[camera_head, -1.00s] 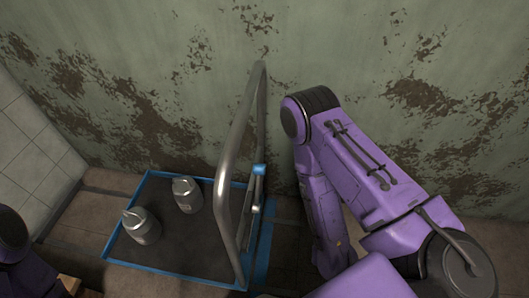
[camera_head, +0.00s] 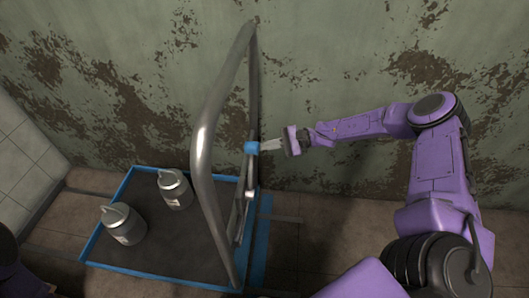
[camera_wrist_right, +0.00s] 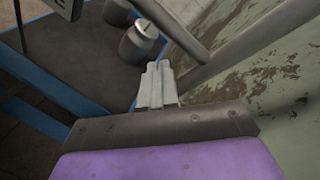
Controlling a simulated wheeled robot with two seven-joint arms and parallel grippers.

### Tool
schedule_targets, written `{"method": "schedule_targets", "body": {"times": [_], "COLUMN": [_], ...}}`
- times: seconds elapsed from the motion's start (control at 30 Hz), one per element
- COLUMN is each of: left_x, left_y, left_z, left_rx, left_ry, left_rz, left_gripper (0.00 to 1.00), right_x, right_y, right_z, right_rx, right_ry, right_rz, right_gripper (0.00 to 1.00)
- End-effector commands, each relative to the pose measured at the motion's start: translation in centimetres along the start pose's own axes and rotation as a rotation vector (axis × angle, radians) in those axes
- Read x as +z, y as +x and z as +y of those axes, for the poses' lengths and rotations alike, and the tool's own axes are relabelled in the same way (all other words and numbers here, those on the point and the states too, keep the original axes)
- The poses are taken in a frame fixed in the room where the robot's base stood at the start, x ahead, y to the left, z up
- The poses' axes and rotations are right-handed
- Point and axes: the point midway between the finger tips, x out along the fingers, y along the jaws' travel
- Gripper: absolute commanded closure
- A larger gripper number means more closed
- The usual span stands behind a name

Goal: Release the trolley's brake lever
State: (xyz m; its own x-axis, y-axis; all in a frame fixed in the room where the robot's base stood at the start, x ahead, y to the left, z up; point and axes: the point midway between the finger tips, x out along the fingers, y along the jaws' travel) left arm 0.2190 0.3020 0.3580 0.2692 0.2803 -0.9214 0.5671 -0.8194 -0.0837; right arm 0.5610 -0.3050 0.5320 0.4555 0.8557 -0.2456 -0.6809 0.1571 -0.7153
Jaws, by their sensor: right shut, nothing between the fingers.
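The trolley (camera_head: 262,237) has a blue-edged dark platform and a tall metal push handle (camera_head: 206,130). A brake lever with a blue tip (camera_head: 251,147) stands beside the handle's right side. My right gripper (camera_head: 263,146) reaches in from the right, its fingertips at the blue tip; I cannot tell whether they touch. In the right wrist view, the gripper's light grey fingers (camera_wrist_right: 157,80) are together with nothing between them. The lever's blue tip cannot be made out there. My left gripper is out of view; only a dark part of the left arm shows at the lower left.
Two metal milk cans, one at the front (camera_head: 123,226) and one behind (camera_head: 175,190), stand on the platform. A peeling green wall (camera_head: 350,70) runs close behind. A white tiled wall (camera_head: 25,150) is at the left. Brown floor (camera_head: 310,240) is free right of the trolley.

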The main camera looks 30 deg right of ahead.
Motion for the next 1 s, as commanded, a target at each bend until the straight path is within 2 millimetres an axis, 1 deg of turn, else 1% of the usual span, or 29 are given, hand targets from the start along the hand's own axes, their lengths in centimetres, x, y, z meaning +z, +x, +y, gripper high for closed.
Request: {"method": "schedule_targets", "body": {"times": [0.03, 0.07, 0.1, 0.2, 0.23, 0.3, 0.4, 0.5, 0.8, 0.9, 1.0], "left_x": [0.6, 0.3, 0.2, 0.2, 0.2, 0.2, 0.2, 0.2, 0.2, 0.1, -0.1], "left_y": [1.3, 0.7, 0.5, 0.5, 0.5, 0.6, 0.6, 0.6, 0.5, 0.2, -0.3], "left_z": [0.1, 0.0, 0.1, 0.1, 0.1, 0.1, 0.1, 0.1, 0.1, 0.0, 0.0], "left_rx": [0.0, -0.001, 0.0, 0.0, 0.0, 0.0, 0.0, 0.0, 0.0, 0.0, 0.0], "left_ry": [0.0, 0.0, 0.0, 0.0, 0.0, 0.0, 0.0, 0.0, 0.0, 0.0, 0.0], "left_rz": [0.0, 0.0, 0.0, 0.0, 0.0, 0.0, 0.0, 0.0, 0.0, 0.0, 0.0], "left_gripper": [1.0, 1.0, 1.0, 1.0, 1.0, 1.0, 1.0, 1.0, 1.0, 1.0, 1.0], "right_x": [-0.9, 1.1, 2.6, 5.3, 5.9, 7.0, 7.8, 8.2, 8.3, 8.8, 9.9], "right_y": [-3.4, -3.5, -4.4, -7.2, -7.9, -9.5, -10.9, -11.4, -11.3, -10.7, -9.4], "right_z": [-2.6, -3.2, -3.8, -4.5, -4.6, -4.5, -4.2, -4.0, -4.0, -4.1, -4.2], "right_rx": [-0.117, -0.109, -0.12, -0.147, -0.152, -0.155, -0.154, -0.153, -0.15, -0.15, -0.147], "right_ry": [-0.064, -0.1, -0.15, -0.287, -0.323, -0.4, -0.472, -0.502, -0.504, -0.503, -0.502], "right_rz": [-0.052, -0.132, -0.218, -0.392, -0.433, -0.511, -0.577, -0.603, -0.607, -0.609, -0.611], "right_gripper": [1.0, 1.0, 1.0, 1.0, 1.0, 1.0, 1.0, 1.0, 1.0, 1.0, 1.0]}}
